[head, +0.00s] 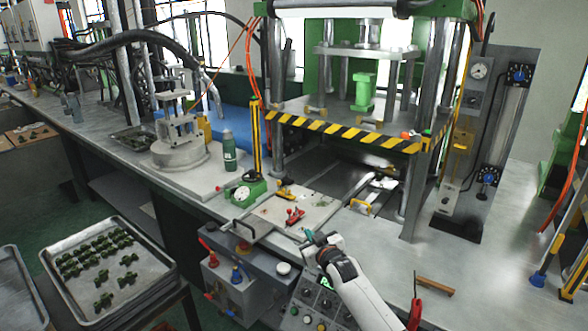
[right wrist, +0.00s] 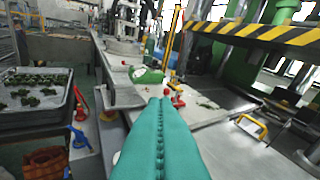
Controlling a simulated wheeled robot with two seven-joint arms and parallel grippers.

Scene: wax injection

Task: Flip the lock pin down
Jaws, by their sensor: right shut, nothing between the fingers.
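The metal mould plate (head: 318,208) lies on the bench in front of the press. On it are a near red clamp-like piece (head: 294,216) and a far red-and-yellow one (head: 285,190); I cannot tell which is the lock pin or its exact position. In the right wrist view a red piece (right wrist: 177,96) shows just beyond my fingertips, partly hidden by them. My right gripper (head: 311,239) is shut and empty, just in front of the near red piece, apart from it in the head view. Its teal fingers (right wrist: 158,104) fill the lower middle of the wrist view. My left gripper is not in view.
The press with a striped edge (head: 345,133) stands behind the plate. A green gauge (head: 243,193) and a green bottle (head: 229,150) stand to the left. A control box (head: 237,280) sits below. A tray of green parts (head: 75,250) is at lower left.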

